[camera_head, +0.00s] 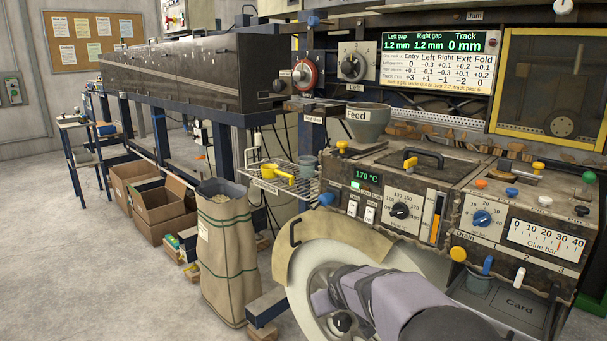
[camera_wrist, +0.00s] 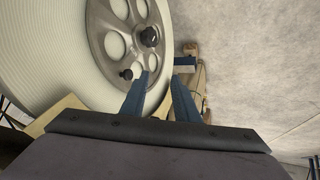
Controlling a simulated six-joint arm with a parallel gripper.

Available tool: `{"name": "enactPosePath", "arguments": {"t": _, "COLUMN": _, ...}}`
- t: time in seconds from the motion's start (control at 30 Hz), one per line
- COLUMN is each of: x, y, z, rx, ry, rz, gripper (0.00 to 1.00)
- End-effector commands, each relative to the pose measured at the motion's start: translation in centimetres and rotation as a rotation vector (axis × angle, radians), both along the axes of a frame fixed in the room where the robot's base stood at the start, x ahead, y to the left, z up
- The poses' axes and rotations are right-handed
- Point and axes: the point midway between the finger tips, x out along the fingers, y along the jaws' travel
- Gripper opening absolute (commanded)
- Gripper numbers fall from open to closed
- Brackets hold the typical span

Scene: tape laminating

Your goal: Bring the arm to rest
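My gripper (camera_wrist: 160,78) shows in the wrist view as two blue fingers with a clear gap between them and nothing held. It is in front of a large cream roll (camera_wrist: 60,70) with a grey spoked hub (camera_wrist: 122,38) and black knobs. The fingertips overlap the hub's lower right edge in the picture; whether they touch it I cannot tell. In the head view my purple-grey arm reaches across the lower right, in front of the same roll (camera_head: 303,262). My fingers cannot be made out there.
A machine panel with a glue bar gauge (camera_head: 546,238), a 170 °C display (camera_head: 367,177) and a feed funnel (camera_head: 367,125) stands beside and above the arm. A tall paper sack (camera_head: 227,250) stands left of the roll. Floor at lower left is clear.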

Motion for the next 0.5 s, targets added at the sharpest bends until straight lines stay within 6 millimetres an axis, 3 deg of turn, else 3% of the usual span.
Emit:
{"name": "enactPosePath", "arguments": {"t": 0.03, "x": -2.8, "y": -1.4, "z": -2.5, "rx": 0.005, "ry": 0.057, "rz": -0.035, "gripper": 0.28}}
{"name": "enactPosePath", "arguments": {"t": 0.2, "x": -12.7, "y": -4.5, "z": -8.0, "rx": 0.027, "ry": 0.257, "rz": -0.142, "gripper": 0.28}}
{"name": "enactPosePath", "arguments": {"t": 0.5, "x": -28.5, "y": -6.7, "z": -15.2, "rx": 0.079, "ry": 0.550, "rz": -0.288, "gripper": 0.28}}
